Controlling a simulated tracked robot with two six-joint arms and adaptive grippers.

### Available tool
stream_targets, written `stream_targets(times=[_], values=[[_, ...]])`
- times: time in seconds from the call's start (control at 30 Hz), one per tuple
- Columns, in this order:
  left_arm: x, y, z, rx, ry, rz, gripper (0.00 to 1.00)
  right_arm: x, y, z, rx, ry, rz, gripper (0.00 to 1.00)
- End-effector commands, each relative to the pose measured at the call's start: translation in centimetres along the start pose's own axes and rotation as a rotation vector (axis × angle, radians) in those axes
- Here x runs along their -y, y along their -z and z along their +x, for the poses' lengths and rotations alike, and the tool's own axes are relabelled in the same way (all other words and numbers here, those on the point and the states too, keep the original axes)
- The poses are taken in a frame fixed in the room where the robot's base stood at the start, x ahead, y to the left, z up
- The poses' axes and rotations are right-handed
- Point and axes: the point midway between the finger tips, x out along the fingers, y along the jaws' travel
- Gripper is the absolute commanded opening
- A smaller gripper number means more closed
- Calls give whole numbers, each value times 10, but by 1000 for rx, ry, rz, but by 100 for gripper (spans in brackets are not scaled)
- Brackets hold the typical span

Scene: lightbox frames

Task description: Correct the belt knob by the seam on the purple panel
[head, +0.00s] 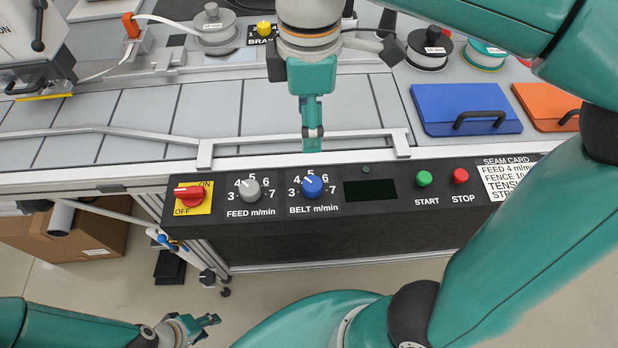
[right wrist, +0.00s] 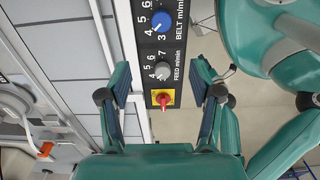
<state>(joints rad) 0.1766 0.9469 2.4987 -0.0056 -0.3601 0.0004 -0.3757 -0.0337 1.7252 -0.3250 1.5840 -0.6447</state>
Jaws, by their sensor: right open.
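The blue belt knob (head: 312,187) is on the front control panel (head: 258,235), which looks dark grey to black, not purple. Its white mark points up and left, near 4. The knob also shows in the right wrist view (right wrist: 161,21). The seam card (head: 508,178) at the panel's right end reads "FEED 4 m/min"; its lower lines are partly hidden by my arm. My right gripper (head: 312,143) hangs just behind and above the belt knob, apart from it. Its fingers are spread and empty in the right wrist view (right wrist: 162,68). My left gripper (head: 208,322) is low at the left, away from the panel; its opening is unclear.
The grey feed knob (head: 249,189) is left of the belt knob, then the red switch (head: 190,194). A dark display (head: 370,190), green START (head: 424,178) and red STOP (head: 460,176) buttons are to the right. A metal rail (head: 270,140) runs behind the panel.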

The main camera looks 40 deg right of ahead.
Motion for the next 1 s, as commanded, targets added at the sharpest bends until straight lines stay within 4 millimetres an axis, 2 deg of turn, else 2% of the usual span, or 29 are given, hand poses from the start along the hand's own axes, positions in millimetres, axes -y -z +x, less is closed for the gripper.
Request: stream_targets(times=[0.17,0.7,0.83,1.0], values=[[1,0,3,0,0,0,40,1,-6,21,1,1,15,64],[5,0,14,0,0,0,40,1,-8,132,2,3,22,64],[6,0,15,0,0,0,40,0,-7,150,1,1,22,64],[6,0,16,0,0,0,40,0,-7,161,0,1,21,64]])
